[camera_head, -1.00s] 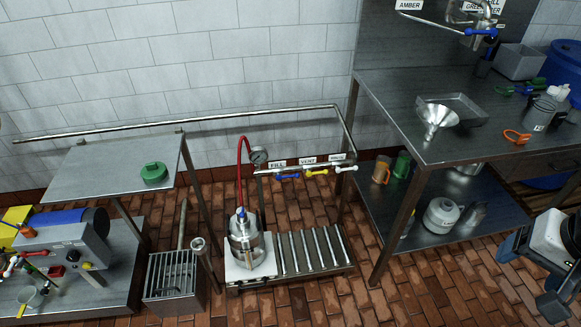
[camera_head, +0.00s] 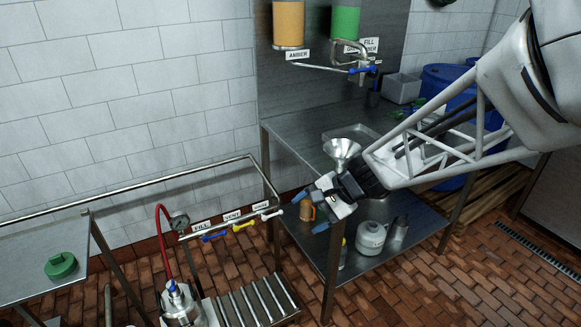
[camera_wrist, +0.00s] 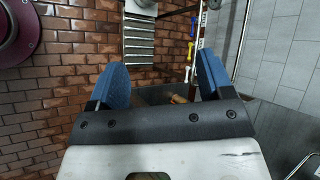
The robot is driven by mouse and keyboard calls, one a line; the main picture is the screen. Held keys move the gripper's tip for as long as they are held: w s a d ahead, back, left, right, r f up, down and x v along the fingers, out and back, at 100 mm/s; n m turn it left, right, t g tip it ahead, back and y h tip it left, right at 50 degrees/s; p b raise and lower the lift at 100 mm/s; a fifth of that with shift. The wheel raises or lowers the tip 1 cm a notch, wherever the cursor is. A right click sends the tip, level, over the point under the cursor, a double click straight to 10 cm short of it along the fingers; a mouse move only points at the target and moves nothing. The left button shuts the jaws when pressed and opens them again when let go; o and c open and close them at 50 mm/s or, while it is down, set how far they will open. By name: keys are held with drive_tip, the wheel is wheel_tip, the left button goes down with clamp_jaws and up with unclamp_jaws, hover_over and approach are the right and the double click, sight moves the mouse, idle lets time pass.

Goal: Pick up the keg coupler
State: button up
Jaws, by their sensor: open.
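A metal fitting with a blue top (camera_head: 173,288) sits on the steel keg (camera_head: 182,312) at the bottom left of the head view; a red hose (camera_head: 162,240) arches above it. It looks like the keg coupler, but it is too small to be sure. My gripper (camera_head: 311,212) is right of and above the keg, in front of the steel table. It is open, with its blue fingers apart and nothing between them, as the wrist view (camera_wrist: 166,82) shows. The coupler is not clearly seen in the wrist view.
A roller rack (camera_head: 250,305) is right of the keg, with a rail of blue, yellow and white valve handles (camera_head: 243,226) above it. A steel table (camera_head: 300,135) holds a funnel (camera_head: 341,150). A green round object (camera_head: 61,265) lies on the left shelf (camera_head: 30,245).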

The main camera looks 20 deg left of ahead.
drive_tip(key=w+a+f+m+y, duration=0.35)
drive_tip(key=a+f, duration=0.65)
drive_tip(key=a, duration=0.4)
drive_tip(key=w+a+f+m+y, duration=0.2)
drive_tip(key=w+a+f+m, duration=0.15)
drive_tip(key=a+f, duration=0.75)
drive_tip(key=s+a+f+m+t, duration=0.1)
drive_tip(key=s+a+f+m, duration=0.2)
drive_tip(key=a+f, duration=0.3)
drive_tip(key=s+a+f+m+t, duration=0.2)
drive_tip(key=a+f, duration=0.5)
drive_tip(key=f, duration=0.6)
drive_tip(key=s+a+f+m+t+h, duration=0.1)
drive_tip(key=s+a+f+m, duration=0.3)
drive_tip(key=f, duration=0.5)
drive_tip(key=shift+s+a+f+t, duration=0.3)
drive_tip(key=shift+s+a+f, duration=0.1)
drive_tip(key=shift+a, duration=0.75)
drive_tip(key=shift+a, duration=0.1)
drive_tip(key=shift+x, duration=1.2)
drive_tip(key=shift+w, duration=0.1)
drive_tip(key=shift+x, duration=2.55)
